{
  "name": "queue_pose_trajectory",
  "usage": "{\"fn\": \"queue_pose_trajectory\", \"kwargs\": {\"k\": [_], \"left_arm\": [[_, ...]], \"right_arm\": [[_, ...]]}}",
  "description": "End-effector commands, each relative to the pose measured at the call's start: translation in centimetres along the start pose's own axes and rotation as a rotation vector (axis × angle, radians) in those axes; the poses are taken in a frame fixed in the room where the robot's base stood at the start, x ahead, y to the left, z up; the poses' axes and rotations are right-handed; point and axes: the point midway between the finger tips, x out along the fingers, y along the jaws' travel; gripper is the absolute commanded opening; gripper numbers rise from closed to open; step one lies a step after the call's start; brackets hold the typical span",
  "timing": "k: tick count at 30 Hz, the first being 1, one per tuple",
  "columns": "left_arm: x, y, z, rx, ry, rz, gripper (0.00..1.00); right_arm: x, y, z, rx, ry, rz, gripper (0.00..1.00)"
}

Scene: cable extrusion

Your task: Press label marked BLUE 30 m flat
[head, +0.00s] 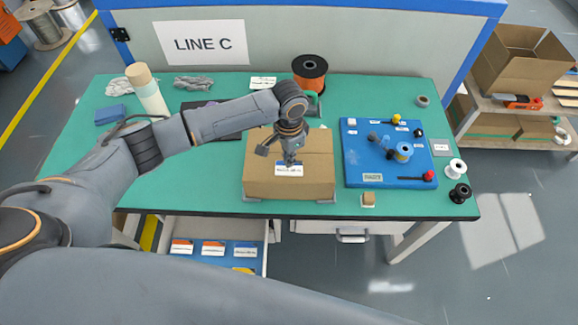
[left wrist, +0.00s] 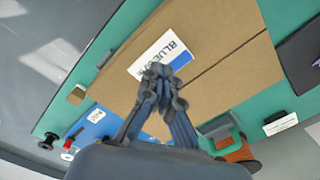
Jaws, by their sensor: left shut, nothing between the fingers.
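A closed cardboard box (head: 318,172) lies on the green table, and its brown top also shows in the left wrist view (left wrist: 215,35). A white label with a blue part (head: 283,171) is on the box's top near the front edge. In the left wrist view the label (left wrist: 158,54) reads "BLUE", with the rest partly hidden by my fingers. My left gripper (head: 290,162) is shut and empty, its fingertips (left wrist: 160,73) over the label's edge. I cannot tell whether they touch it or whether the label lies fully flat. My right gripper is not in view.
A blue board (head: 362,171) with small spools and pegs lies right of the box. An orange cable spool (head: 310,70) stands behind it. An open drawer (head: 213,262) with labelled cards is below the table's front edge. White and black spools stand at the right edge.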

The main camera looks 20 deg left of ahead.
Motion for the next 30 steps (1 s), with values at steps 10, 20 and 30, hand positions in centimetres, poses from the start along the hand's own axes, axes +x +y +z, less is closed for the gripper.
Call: {"fn": "queue_pose_trajectory", "kwargs": {"k": [10, 20, 30], "left_arm": [[0.8, 0.0, 0.0, 0.000, 0.000, 0.001, 0.00], [1.7, 0.0, 0.0, -0.001, 0.000, 0.001, 0.00], [1.9, 0.0, 0.0, 0.000, 0.000, 0.001, 0.00]], "right_arm": [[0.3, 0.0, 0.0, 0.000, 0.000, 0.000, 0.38], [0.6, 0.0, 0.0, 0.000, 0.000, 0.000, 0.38], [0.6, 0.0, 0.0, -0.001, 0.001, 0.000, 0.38]]}}
